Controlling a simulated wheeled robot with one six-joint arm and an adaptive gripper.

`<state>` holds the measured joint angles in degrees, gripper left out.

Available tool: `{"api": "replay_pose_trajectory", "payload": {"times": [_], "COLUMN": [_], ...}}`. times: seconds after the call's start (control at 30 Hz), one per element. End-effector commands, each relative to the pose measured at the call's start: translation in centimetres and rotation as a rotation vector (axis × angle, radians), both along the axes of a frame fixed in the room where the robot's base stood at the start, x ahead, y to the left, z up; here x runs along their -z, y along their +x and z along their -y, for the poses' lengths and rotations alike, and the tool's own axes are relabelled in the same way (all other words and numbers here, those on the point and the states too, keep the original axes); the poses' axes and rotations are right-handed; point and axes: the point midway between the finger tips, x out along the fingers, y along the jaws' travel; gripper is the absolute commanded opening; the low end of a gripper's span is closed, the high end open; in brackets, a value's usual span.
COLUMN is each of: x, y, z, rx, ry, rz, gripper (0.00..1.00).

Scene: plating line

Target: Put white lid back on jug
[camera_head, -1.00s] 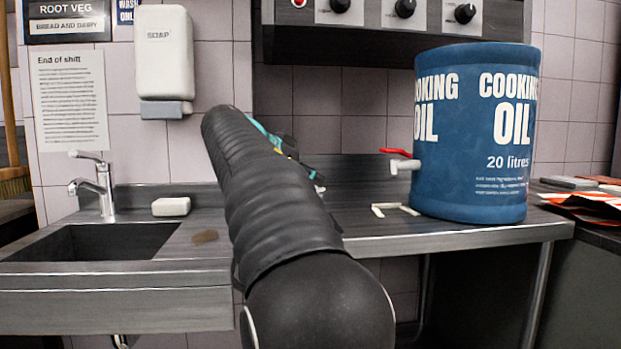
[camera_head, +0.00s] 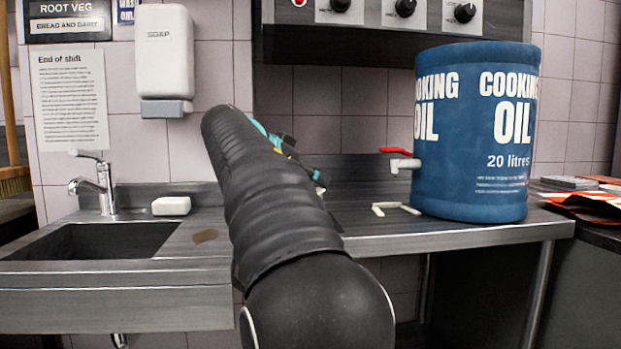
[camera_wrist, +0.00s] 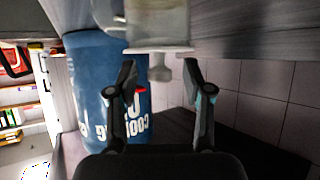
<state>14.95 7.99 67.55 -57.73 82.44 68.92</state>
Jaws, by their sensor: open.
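My gripper (camera_wrist: 160,85) is open, with nothing gripped between its fingers. In the wrist view, which is upside down, a pale, box-like body that looks like the jug (camera_wrist: 158,24) stands on the counter just past the fingertips. A pale flat edge (camera_wrist: 158,49) runs across its end towards the fingers. A small pale knob-like shape (camera_wrist: 160,72) shows between the fingers; I cannot tell whether it belongs to a lid or to the drum's tap. In the head view my arm hides the jug and most of my gripper (camera_head: 308,170). No separate lid is clearly recognisable.
A blue cooking oil drum (camera_head: 472,130) stands to the right, its pale tap (camera_head: 402,165) with red lever (camera_head: 396,150) pointing left. White strips (camera_head: 394,209) lie on the steel counter (camera_head: 450,234) beside it. A sink (camera_head: 90,241) and white block (camera_head: 171,206) are left.

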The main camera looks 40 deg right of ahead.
Motion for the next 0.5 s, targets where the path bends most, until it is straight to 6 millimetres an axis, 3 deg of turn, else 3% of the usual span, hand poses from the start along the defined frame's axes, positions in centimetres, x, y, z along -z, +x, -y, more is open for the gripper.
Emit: {"api": "replay_pose_trajectory", "payload": {"times": [0.23,0.5], "x": [-0.8,-3.3], "y": [0.1,-0.1], "z": [-1.5,-6.1], "rx": [-0.004,-0.005], "ry": [0.0,0.0], "rz": [0.002,0.002], "gripper": [0.5,0.5]}}
